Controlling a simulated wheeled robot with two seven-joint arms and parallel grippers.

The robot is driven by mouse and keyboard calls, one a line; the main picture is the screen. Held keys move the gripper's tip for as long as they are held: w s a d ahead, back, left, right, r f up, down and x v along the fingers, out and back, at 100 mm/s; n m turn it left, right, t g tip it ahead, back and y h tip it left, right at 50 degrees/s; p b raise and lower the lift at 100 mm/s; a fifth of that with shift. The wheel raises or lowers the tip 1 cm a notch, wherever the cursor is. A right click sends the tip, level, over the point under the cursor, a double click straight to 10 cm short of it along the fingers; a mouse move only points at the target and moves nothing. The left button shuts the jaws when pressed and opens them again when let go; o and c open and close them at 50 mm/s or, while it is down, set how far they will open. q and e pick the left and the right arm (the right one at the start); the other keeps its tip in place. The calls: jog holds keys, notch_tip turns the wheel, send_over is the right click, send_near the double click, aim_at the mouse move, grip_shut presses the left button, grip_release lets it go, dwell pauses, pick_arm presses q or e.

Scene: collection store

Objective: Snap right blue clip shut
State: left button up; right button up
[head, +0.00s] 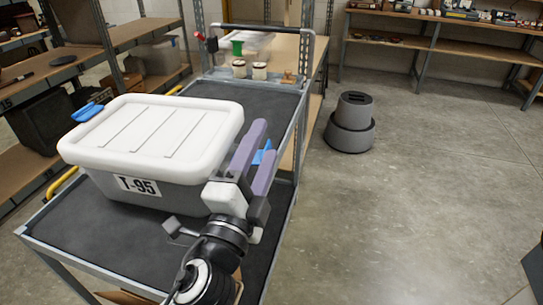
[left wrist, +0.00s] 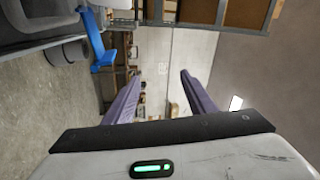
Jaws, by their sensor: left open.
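The grey storage box (head: 185,195) with a white lid (head: 150,135) and a T-95 label stands on the cart. The right blue clip (head: 262,153) is partly hidden behind my left gripper's fingers in the head view. In the left wrist view this clip (left wrist: 99,45) sticks out from the box side, outside the finger pair. The left blue clip (head: 88,112) also sticks outward at the box's far left end. My left gripper (head: 265,138) is open and empty beside the box's right end. Contact with the clip cannot be told. My right gripper is not in view.
The box rests on a dark cart top (head: 90,235) with a raised metal rim. A grey step stool (head: 351,122) is on the open floor to the right. Shelves line the left and back.

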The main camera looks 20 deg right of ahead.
pick_arm(q)
notch_tip(320, 180, down, 9)
jog(key=n+g+y, duration=0.1)
jog(key=n+y, duration=0.2)
jog(key=x, duration=1)
jog(key=shift+w+a+b, duration=0.15)
jog(key=shift+a+b, duration=0.15)
jog(key=shift+a, duration=0.1)
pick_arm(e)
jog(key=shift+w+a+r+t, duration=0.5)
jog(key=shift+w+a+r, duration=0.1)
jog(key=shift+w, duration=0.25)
pick_arm(q)
grip_shut()
